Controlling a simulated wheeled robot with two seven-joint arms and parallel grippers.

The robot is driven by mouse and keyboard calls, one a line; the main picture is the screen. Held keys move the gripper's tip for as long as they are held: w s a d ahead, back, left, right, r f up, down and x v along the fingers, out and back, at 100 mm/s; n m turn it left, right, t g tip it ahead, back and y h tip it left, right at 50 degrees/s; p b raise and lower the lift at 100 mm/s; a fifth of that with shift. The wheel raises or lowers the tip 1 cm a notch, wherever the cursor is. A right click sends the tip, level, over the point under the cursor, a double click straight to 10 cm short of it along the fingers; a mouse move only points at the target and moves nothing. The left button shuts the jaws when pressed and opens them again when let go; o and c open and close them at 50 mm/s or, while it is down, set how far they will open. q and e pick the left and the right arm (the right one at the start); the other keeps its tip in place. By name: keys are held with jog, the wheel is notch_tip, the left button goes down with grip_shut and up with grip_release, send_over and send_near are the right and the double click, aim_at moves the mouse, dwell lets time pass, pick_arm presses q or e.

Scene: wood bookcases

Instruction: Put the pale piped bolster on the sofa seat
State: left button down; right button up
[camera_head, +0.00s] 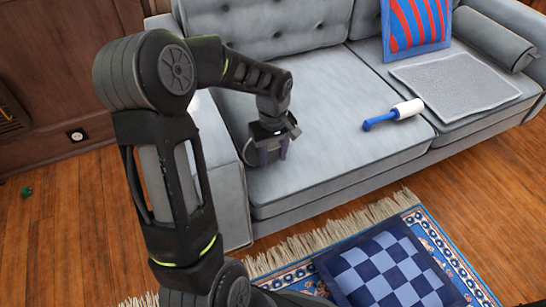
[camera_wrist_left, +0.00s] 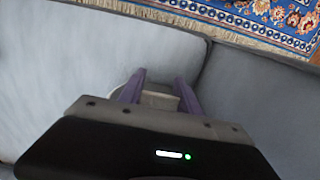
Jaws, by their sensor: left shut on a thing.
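The sofa seat (camera_head: 335,150) is grey and cushioned. My left gripper (camera_head: 270,157) points down over its left end, close beside the left armrest. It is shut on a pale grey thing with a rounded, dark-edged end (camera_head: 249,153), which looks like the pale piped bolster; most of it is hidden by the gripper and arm. In the left wrist view the purple fingers (camera_wrist_left: 160,94) have a small pale part of the bolster (camera_wrist_left: 160,102) between them. The bolster is at or just above the seat; I cannot tell if it touches. My right gripper is not in view.
A blue-handled lint roller (camera_head: 394,114), a grey mat (camera_head: 455,82), a red-and-blue striped cushion (camera_head: 416,25) and a darker grey bolster (camera_head: 495,38) lie on the sofa. A checked blue cushion (camera_head: 385,272) lies on the fringed rug (camera_head: 432,235). The seat's left-middle part is clear.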

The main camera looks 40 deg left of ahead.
pick_arm(q)
jog(key=c, duration=0.9)
grip_release()
jog(key=shift+o, duration=0.2)
jog(key=shift+r, duration=0.1)
notch_tip(320, 180, up, 12)
jog(key=p, duration=0.4)
jog(key=shift+d, duration=0.1)
